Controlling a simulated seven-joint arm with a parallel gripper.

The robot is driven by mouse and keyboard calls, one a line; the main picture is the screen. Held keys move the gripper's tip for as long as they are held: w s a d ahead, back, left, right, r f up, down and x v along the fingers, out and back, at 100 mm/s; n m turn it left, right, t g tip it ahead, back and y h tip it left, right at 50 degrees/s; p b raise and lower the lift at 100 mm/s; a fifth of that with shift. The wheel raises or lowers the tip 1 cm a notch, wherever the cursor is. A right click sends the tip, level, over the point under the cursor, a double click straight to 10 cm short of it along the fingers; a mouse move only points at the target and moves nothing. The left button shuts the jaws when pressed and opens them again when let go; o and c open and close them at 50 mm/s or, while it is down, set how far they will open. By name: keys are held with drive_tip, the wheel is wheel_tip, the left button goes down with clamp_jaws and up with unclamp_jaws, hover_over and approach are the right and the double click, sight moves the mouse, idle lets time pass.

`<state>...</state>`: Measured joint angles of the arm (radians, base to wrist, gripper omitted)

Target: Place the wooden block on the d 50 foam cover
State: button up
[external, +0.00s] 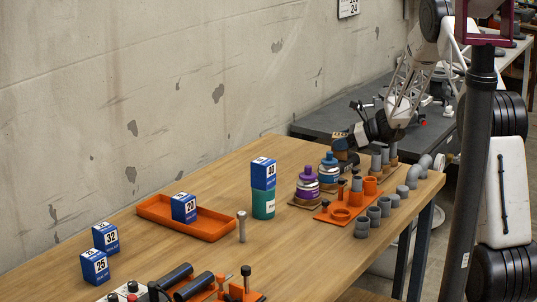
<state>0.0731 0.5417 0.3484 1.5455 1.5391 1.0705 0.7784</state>
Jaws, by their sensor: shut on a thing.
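My gripper (349,139) is low over the far right part of the wooden table, behind and right of two bottles. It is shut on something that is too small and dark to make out. I cannot pick out the wooden block for sure in this view. Two black tubes, perhaps foam covers, lie at the front: one further back (176,275) and one nearer (194,286). No d 50 mark is readable on them.
A blue box marked 40 (263,175) stands on a green can (263,204). An orange tray (220,232) holds a blue box marked 20 (184,208). Purple (307,183) and blue (329,168) bottles and grey pipe fittings (374,217) crowd the right. The table's front middle is clear.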

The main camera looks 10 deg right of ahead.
drive_tip(key=o, duration=1)
drive_tip(key=shift+r, duration=0.1)
drive_tip(key=v, duration=1.2)
drive_tip(key=shift+s, duration=0.1)
drive_tip(key=shift+r, duration=0.1)
